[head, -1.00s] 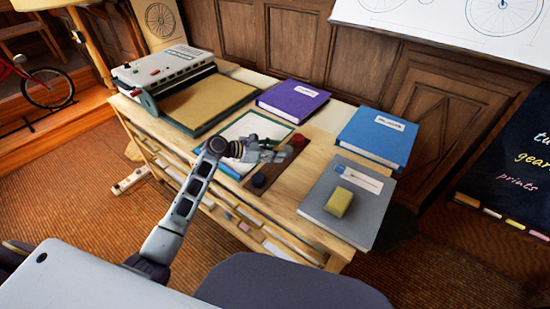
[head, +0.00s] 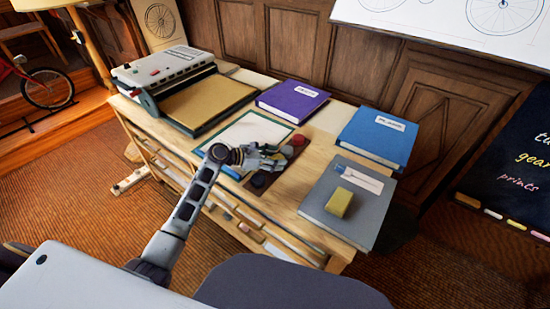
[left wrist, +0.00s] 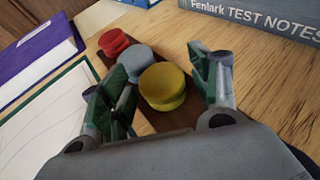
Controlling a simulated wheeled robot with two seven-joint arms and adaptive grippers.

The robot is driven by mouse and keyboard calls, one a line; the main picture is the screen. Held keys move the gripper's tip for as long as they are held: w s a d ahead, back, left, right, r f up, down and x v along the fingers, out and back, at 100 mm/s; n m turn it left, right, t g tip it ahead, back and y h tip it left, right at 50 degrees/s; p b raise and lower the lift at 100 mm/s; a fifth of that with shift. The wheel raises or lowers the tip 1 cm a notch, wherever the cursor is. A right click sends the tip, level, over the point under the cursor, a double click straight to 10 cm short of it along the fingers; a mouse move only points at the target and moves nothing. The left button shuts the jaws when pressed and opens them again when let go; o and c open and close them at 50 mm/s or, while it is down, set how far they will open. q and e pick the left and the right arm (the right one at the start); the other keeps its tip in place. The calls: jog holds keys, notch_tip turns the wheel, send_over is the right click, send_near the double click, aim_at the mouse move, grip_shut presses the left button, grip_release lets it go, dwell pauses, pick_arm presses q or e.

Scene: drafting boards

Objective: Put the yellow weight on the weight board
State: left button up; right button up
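The yellow weight (left wrist: 162,86) sits on the dark brown weight board (left wrist: 138,124) in the left wrist view, near a grey weight (left wrist: 136,62) and a red weight (left wrist: 112,42). My left gripper (left wrist: 168,84) is open, its fingers on either side of the yellow weight, with gaps showing. In the head view the left gripper (head: 268,158) is over the board and hides the yellow weight. My right gripper is not in view.
A green-edged sheet (head: 262,127) lies left of the board. A grey book (head: 319,197) with a yellow block (head: 338,203) lies to the right. A machine (head: 163,69) stands back left.

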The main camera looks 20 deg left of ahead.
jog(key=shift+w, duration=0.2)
pick_arm(q)
jog(key=shift+s+a+r, duration=0.25)
jog(key=shift+a, duration=0.1)
jog(key=p+v, duration=0.1)
jog(key=v, duration=0.8)
jog(key=shift+r, duration=0.1)
jog(key=shift+v, duration=0.75)
jog(key=shift+s+a, duration=0.1)
jog(key=shift+a, duration=0.05)
jog(key=shift+r, duration=0.1)
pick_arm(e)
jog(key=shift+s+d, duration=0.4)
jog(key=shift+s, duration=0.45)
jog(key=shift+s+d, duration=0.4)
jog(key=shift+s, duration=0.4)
pick_arm(q)
jog(key=shift+s+a, duration=0.1)
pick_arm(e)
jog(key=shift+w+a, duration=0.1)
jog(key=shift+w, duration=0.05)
